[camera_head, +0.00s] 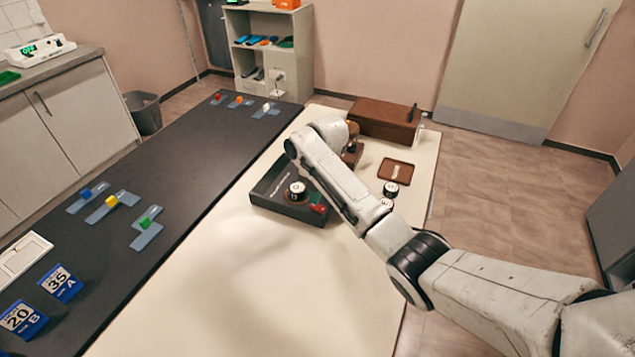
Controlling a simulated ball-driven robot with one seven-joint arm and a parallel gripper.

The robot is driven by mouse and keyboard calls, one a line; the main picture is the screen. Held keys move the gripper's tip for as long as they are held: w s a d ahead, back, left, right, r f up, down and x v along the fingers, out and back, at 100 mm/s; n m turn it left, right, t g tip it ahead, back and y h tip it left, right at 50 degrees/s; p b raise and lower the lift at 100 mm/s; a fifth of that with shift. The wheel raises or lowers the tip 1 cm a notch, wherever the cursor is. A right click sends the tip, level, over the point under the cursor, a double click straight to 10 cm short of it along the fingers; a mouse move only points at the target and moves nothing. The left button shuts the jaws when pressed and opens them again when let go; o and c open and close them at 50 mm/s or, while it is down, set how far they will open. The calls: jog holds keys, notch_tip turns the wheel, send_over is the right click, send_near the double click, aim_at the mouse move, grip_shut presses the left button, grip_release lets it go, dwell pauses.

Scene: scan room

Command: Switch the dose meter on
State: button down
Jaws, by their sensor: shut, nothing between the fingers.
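No thing here is clearly labelled as the dose meter. A black open-topped tray or case (262,199) on the pale table holds a round white-topped piece with dark marks (297,187) and small red and green parts (318,208). I cannot tell if these are its dial and switch. A white instrument (38,50) with a lit green display stands on the left counter. My arm reaches in from the lower right, over the pale table, and bends beyond the black tray.
A brown wooden box (384,121), a small brown tray (396,169) and a white round piece (391,188) stand at the table's far right. The dark bench top (150,180) carries blue holders with coloured blocks. The pale table's near part (250,290) is clear.

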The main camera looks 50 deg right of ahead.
jog(key=shift+w+f, duration=0.1)
jog(key=shift+f, duration=0.45)
